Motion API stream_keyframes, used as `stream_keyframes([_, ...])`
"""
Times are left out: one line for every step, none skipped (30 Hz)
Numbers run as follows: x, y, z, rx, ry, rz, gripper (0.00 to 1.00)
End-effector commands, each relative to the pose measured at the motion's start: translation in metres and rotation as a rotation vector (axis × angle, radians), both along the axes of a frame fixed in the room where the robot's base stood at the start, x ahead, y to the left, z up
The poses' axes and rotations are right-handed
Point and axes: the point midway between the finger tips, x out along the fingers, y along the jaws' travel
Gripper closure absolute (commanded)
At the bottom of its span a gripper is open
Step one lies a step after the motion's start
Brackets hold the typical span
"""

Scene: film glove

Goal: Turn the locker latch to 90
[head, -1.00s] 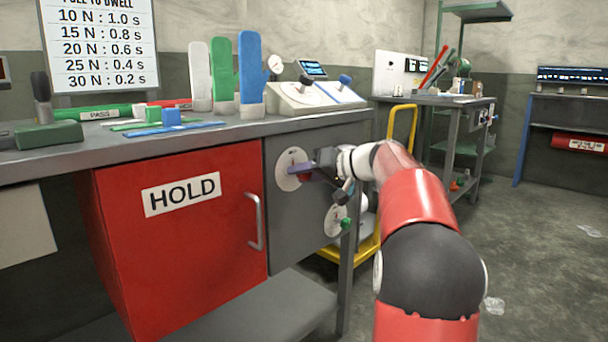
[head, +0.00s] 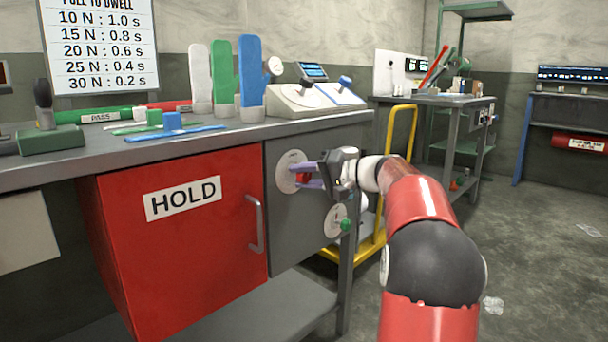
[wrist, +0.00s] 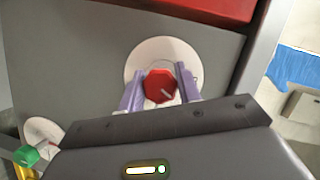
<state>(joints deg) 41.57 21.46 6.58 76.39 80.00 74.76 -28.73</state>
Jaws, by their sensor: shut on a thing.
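A red faceted knob (wrist: 158,86) sits on a white round dial (wrist: 135,60) on a dark grey panel. A short pale mark on the knob points toward the lower right in the wrist view. The dial (head: 286,163) also shows in the head view, partly behind my gripper. My gripper (head: 303,176) has purple fingers, one on each side of the knob, shut on it. The fingers also show in the wrist view (wrist: 160,76). Any scale marks on the dial are too small to read.
A second white dial (head: 333,222) with a green knob (head: 346,224) is below and right on the panel. The red HOLD door (head: 150,265) with its metal handle (head: 255,224) is left. The workbench top (head: 60,165) overhangs the panel. A yellow cart frame (head: 402,112) stands behind my arm.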

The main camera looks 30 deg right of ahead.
Motion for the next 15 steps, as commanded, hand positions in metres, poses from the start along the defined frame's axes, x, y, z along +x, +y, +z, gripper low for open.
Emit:
stream_keyframes([0.0002, -0.0009, 0.0002, 0.045, 0.017, -0.002, 0.89])
stream_keyframes([0.0003, -0.0008, 0.0002, 0.072, 0.027, -0.002, 0.89])
stream_keyframes([0.0003, -0.0007, 0.0006, 0.108, 0.039, -0.002, 0.89])
stream_keyframes([0.0002, -0.0006, 0.0006, 0.134, 0.049, -0.001, 0.89])
stream_keyframes([0.0002, -0.0005, 0.0007, 0.161, 0.058, -0.001, 0.89])
stream_keyframes([0.0001, -0.0005, 0.0008, 0.196, 0.071, -0.001, 0.89])
stream_keyframes([0.0000, -0.0005, 0.0007, 0.224, 0.082, -0.002, 0.89])
stream_keyframes([0.0001, -0.0005, 0.0008, 0.251, 0.090, -0.002, 0.89])
stream_keyframes([0.0001, -0.0006, 0.0009, 0.287, 0.104, -0.002, 0.89])
stream_keyframes([0.0002, -0.0006, 0.0010, 0.313, 0.114, -0.002, 0.89])
stream_keyframes([0.0003, -0.0007, 0.0010, 0.341, 0.124, -0.002, 0.89])
stream_keyframes([0.0002, -0.0007, 0.0006, 0.377, 0.138, -0.003, 0.89])
stream_keyframes([0.0002, -0.0007, 0.0008, 0.402, 0.147, -0.002, 0.89])
stream_keyframes([0.0002, -0.0006, 0.0009, 0.430, 0.157, -0.002, 0.89])
stream_keyframes([0.0003, -0.0006, 0.0009, 0.465, 0.170, -0.003, 0.89])
